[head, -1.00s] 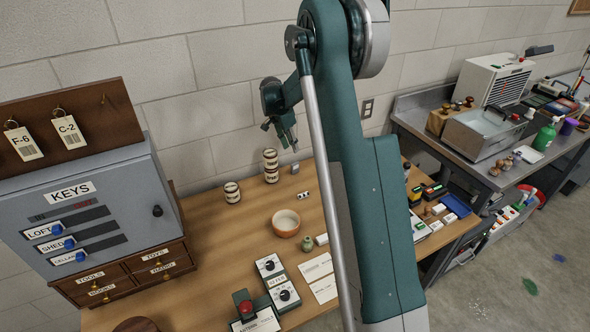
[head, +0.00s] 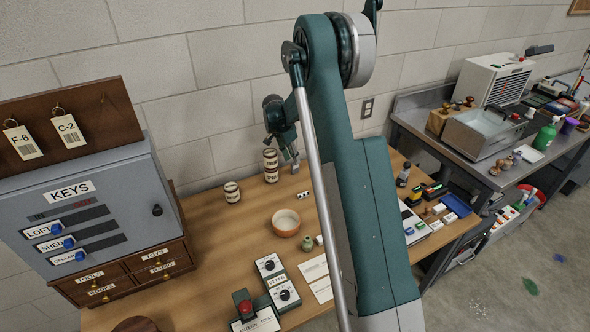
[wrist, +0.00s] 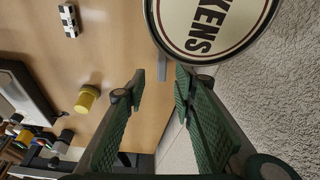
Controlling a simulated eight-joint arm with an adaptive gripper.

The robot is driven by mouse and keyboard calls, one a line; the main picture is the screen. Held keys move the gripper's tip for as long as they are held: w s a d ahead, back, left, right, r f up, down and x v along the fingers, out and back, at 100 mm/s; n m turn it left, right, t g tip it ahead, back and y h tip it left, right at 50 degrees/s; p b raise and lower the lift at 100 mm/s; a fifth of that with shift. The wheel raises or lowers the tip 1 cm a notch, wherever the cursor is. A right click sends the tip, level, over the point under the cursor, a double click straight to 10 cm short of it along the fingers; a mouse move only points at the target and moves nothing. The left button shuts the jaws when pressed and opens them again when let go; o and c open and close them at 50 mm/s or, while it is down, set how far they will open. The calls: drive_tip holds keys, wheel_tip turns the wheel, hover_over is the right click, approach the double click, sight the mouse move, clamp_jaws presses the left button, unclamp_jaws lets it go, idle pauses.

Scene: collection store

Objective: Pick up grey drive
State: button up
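In the head view my gripper (head: 289,155) hangs low over the back of the wooden table, close to the stacked cream tins (head: 270,166). In the wrist view my gripper (wrist: 156,88) is open, its two green padded fingers apart. A small grey piece, which looks like the grey drive (wrist: 162,68), shows beyond and between the fingertips, beside a large round tin top (wrist: 210,22). In the head view a small grey piece (head: 295,169) shows just below the fingertips. I cannot tell how far below the fingers it lies.
A single tin (head: 232,192), a bowl (head: 286,222) and a black-and-white block (head: 303,196) stand nearby. A yellow-topped item (wrist: 87,98) lies left of the fingers in the wrist view. The wall (head: 215,110) is close behind. A key cabinet (head: 90,215) stands at left.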

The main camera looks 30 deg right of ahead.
sight(295, 168)
drive_tip(key=shift+f, duration=0.2)
drive_tip(key=shift+b+x, duration=0.5)
drive_tip(key=shift+x, duration=2.1)
drive_tip(key=shift+w, duration=0.1)
clamp_jaws()
